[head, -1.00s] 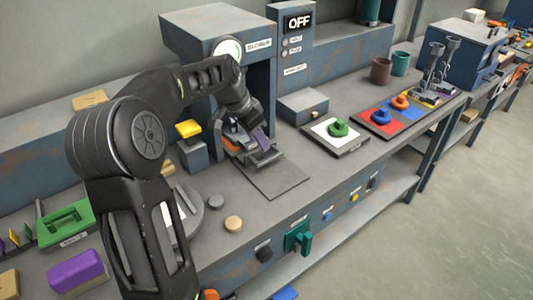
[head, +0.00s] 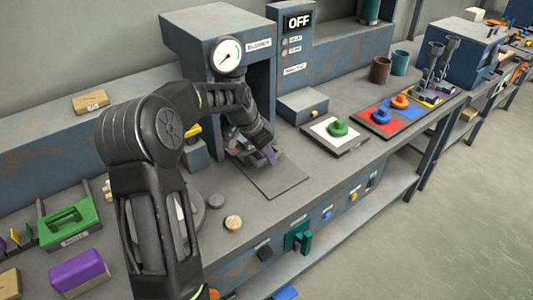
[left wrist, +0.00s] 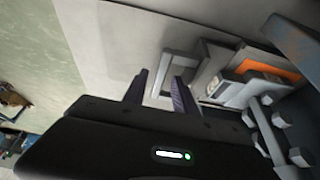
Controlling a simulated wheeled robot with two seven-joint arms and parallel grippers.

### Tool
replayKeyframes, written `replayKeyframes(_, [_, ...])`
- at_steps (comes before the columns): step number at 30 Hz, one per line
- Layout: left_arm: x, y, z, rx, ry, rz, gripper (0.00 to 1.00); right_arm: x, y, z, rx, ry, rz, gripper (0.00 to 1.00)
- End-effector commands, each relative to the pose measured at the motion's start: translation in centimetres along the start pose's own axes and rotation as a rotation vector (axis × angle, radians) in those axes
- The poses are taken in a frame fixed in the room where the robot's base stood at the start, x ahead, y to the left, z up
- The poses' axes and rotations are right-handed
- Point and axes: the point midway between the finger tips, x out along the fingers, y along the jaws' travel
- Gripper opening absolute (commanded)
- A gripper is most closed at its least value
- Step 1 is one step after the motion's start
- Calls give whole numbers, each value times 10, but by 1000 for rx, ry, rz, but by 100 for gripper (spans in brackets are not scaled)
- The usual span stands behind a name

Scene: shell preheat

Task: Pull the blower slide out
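The blower (head: 218,60) is the grey box machine with a round gauge. Its slide is mostly hidden behind my left gripper (head: 268,158) in the head view. In the left wrist view the slide (left wrist: 222,88) shows with an orange piece (left wrist: 270,70) on it and a grey loop handle (left wrist: 163,73) at its outer end. My left gripper is open, and its purple fingers (left wrist: 160,92) lie either side of the handle's end bar, with gaps showing. Whether they touch it I cannot tell. My right gripper is not in view.
A flat grey plate (head: 278,183) lies in front of the blower's mouth. A white pad with a green part (head: 338,127) and a small grey box (head: 303,105) stand to the right. A round wooden piece (head: 233,222) lies near the front edge.

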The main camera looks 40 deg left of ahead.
Motion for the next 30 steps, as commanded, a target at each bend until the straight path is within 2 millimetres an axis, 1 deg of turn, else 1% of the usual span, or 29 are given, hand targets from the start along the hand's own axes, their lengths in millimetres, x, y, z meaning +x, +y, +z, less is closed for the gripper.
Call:
replayKeyframes(1, [0,0,0,0,0,0,28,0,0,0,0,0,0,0])
replayKeyframes(9, [0,0,0,0,0,0,6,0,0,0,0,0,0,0])
replayKeyframes(12, [0,0,0,0,0,0,0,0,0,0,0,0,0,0])
replayKeyframes(30, [0,0,0,0,0,0,0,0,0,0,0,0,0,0])
